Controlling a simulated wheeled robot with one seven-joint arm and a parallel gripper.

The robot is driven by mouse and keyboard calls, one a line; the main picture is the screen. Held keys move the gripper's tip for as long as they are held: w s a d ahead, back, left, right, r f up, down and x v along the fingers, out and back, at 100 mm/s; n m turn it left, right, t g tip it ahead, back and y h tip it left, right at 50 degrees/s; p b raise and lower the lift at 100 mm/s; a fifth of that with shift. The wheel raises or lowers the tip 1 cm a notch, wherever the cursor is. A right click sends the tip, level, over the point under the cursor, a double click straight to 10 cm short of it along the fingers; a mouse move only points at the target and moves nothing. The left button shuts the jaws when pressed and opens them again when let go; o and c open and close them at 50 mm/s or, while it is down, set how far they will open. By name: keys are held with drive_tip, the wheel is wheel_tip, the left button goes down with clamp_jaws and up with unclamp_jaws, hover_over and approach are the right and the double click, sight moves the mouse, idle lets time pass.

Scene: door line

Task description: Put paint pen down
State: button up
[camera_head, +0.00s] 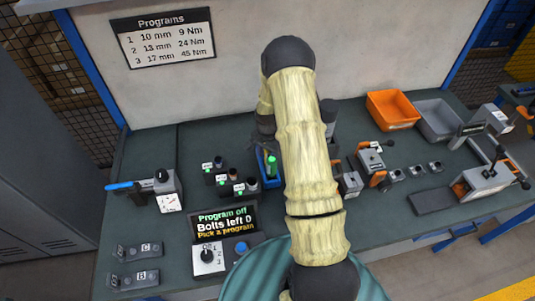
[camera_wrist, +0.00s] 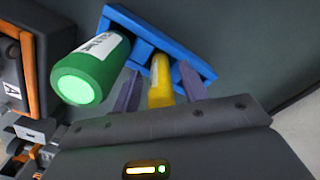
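The yellow paint pen (camera_wrist: 160,88) stands in a slot of the blue holder (camera_wrist: 126,22) in the wrist view. My gripper (camera_wrist: 160,82) has one finger on each side of the pen, with a narrow gap showing on both sides, so it looks open around it. A larger green pen (camera_wrist: 84,76) with a white label stands in the same holder, left of my fingers. In the head view the holder (camera_head: 260,160) and green pen (camera_head: 271,166) show just left of my arm, which hides the yellow pen and most of my gripper.
Several small dark sockets with green lights (camera_head: 222,178) stand left of the holder. A display (camera_head: 226,222) reading "Program off, Bolts left 0" is in front. An orange bin (camera_head: 392,110) and grey bin (camera_head: 437,120) stand at the back right. The bench's left back is clear.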

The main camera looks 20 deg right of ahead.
drive_tip(key=shift+r, duration=0.15)
wheel_tip(320, 180, up, 12)
drive_tip(key=b, duration=0.3)
idle(0.4)
idle(0.4)
drive_tip(key=s+a+r+n+t, duration=0.1)
drive_tip(key=s+a+r+n, duration=0.1)
drive_tip(key=s, duration=0.4)
drive_tip(key=s+a+r+n, duration=0.3)
drive_tip(key=s+a+n, duration=0.2)
drive_tip(key=s, duration=0.2)
drive_tip(key=s+a+r+n+t, duration=0.1)
drive_tip(key=s+a+r+n, duration=0.2)
drive_tip(key=s, duration=0.4)
drive_tip(key=shift+a+r+n+t, duration=0.3)
drive_tip(key=shift+a+n, duration=0.25)
drive_tip(key=shift+n, duration=0.15)
drive_tip(key=shift+s, duration=0.1)
